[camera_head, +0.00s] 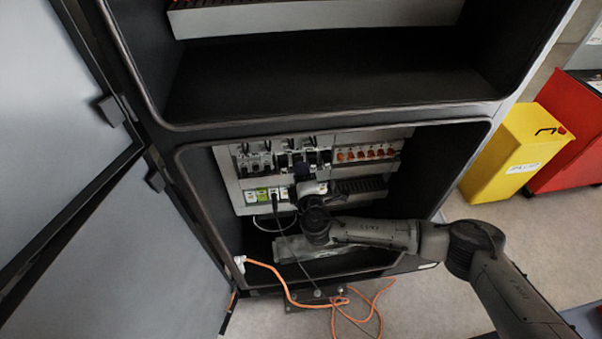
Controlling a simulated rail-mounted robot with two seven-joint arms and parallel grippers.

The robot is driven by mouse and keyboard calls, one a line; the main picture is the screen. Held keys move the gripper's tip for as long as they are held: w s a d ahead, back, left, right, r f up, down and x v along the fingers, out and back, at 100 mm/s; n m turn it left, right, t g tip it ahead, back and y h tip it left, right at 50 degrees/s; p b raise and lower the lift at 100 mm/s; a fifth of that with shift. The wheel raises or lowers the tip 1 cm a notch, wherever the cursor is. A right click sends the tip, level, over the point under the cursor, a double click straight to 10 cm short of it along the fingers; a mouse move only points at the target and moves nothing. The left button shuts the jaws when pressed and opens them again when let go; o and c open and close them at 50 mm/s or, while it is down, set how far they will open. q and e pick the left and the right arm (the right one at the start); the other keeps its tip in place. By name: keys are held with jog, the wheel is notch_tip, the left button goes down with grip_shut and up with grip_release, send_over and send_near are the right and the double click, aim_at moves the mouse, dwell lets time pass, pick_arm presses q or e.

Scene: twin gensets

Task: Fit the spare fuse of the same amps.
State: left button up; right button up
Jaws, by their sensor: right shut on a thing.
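My right gripper (304,174) reaches into the lower cabinet bay, in front of the fuse panel (230,175). It is shut on a small part at the panel, mostly hidden by the gripper itself; I cannot tell whether that is a fuse or a holder. Grey and black fuse holders or breakers (256,160) stand in the panel's upper left row. Several orange-red pieces (368,154) stand in a row at the upper right. No amp markings are readable. My left gripper is not in view.
The open cabinet door (130,260) stands at the left. An orange cable (283,284) runs from the bay's lower left edge to the floor. A yellow bin (512,155) and a red cabinet (570,140) stand at the right. Grey floor is clear between them and the cabinet.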

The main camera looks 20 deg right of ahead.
jog(key=shift+w+d+b, duration=0.1)
jog(key=shift+w+b, duration=0.2)
jog(key=shift+w, duration=0.15)
dwell(0.8)
jog(key=shift+w, duration=0.1)
jog(key=shift+w, duration=0.1)
dwell(0.8)
jog(key=o, duration=1.1)
jog(key=shift+d, duration=0.1)
